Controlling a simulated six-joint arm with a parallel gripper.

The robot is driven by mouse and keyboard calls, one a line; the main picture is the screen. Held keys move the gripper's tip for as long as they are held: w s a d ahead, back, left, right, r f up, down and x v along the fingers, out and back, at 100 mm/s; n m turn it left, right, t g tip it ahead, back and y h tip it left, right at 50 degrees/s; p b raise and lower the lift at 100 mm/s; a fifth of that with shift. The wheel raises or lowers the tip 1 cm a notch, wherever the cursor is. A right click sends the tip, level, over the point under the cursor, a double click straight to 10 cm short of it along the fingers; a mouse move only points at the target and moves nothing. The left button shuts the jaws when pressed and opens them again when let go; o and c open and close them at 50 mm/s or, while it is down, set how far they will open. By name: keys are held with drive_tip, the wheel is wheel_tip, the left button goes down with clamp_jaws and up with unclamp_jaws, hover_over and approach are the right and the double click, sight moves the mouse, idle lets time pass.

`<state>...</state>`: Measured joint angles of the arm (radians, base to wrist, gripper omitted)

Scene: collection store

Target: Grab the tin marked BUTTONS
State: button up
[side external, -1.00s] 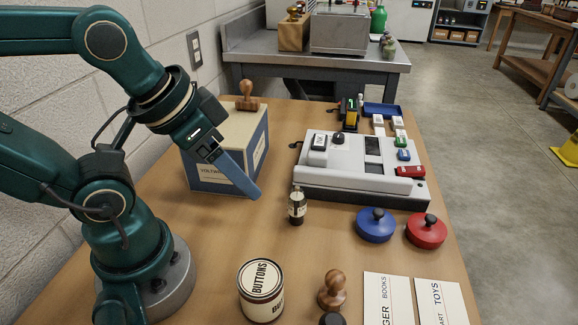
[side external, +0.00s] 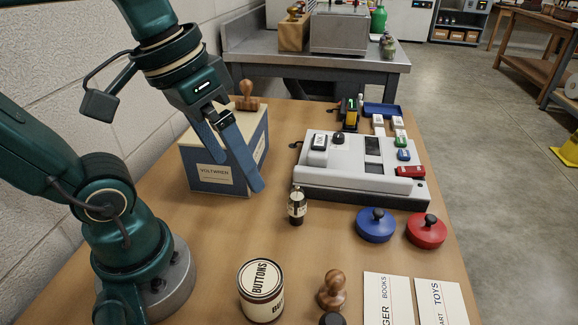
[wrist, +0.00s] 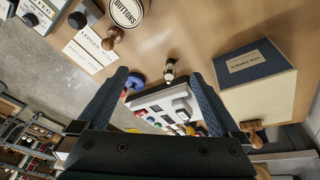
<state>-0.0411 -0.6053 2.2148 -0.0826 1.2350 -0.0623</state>
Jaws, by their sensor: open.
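The tin marked BUTTONS (side external: 262,291) is a round cream tin with dark bands and lettering on its lid and side. It stands upright on the wooden table near the front in the side view. In the wrist view the tin (wrist: 126,12) shows at the top edge, partly cut off. My gripper (side external: 250,186) is open and empty, its two blue fingers pointing down in front of the blue and cream box. It is above the table, behind and apart from the tin. In the wrist view the fingers (wrist: 167,78) are spread wide with nothing held between them.
A wooden-handled stamp (side external: 332,290) stands just right of the tin. A small dark bottle (side external: 297,206) is behind it.

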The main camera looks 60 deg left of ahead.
sight(260, 309)
drive_tip(key=d+r+n+g+h, duration=0.2)
drive_tip(key=d+n+g+h, duration=0.5)
drive_tip(key=n+g+h, duration=0.35)
drive_tip(key=f, duration=1.6)
drive_tip(key=shift+s+a+f, duration=0.15)
drive_tip(key=shift+s+f, duration=0.05)
drive_tip(key=shift+s, duration=0.05)
drive_tip(key=shift+x, duration=2.6)
clamp_jaws()
